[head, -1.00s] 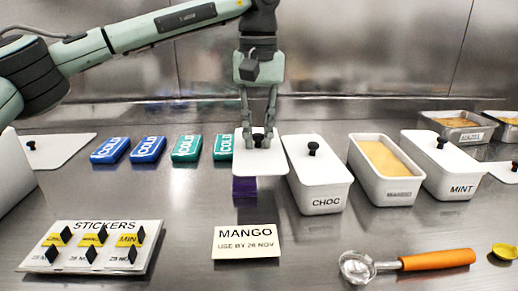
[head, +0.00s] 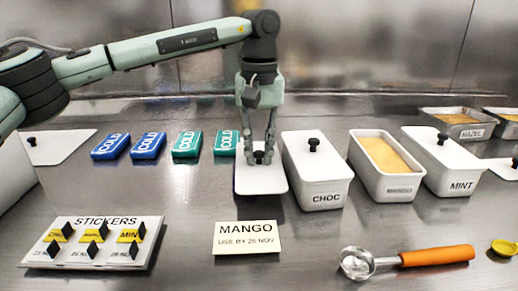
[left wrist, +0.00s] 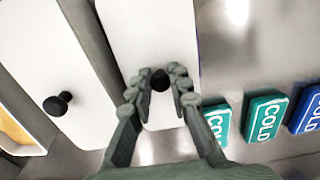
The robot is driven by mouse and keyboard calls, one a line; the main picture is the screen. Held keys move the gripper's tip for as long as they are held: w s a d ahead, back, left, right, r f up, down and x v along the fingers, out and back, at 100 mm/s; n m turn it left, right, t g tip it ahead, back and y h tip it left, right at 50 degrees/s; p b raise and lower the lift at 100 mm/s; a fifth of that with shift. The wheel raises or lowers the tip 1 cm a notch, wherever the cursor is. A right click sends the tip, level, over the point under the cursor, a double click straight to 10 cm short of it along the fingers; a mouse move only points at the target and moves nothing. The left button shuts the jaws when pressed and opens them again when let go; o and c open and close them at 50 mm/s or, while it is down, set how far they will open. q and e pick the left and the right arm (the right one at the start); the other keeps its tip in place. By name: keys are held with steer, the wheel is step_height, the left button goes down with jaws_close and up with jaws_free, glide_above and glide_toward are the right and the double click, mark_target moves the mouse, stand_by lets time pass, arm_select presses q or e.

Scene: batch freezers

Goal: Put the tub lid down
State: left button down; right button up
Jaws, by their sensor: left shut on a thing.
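The white tub lid (head: 258,184) with a black knob (head: 258,157) lies level, low over the steel counter, left of the CHOC tub. A thin dark edge shows beneath it; I cannot tell whether it touches the counter. My left gripper (head: 258,155) points down and is shut on the knob. In the left wrist view the fingers (left wrist: 160,84) sit on either side of the knob, with the white lid (left wrist: 150,35) under them. My right gripper is not in view.
The lidded CHOC tub (head: 325,188) stands close to the lid's right. An open tub (head: 386,190) and the MINT tub (head: 457,186) stand further right. Blue and green COLD packs (head: 187,144) lie behind left. The MANGO card (head: 246,238), sticker board (head: 55,262) and orange-handled scoop (head: 437,257) lie in front.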

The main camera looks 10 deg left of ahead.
mark_target(259, 153)
arm_select(q)
steer(key=shift+f, duration=0.25)
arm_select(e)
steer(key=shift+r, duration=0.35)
arm_select(q)
steer(key=c, duration=1.4)
jaws_free()
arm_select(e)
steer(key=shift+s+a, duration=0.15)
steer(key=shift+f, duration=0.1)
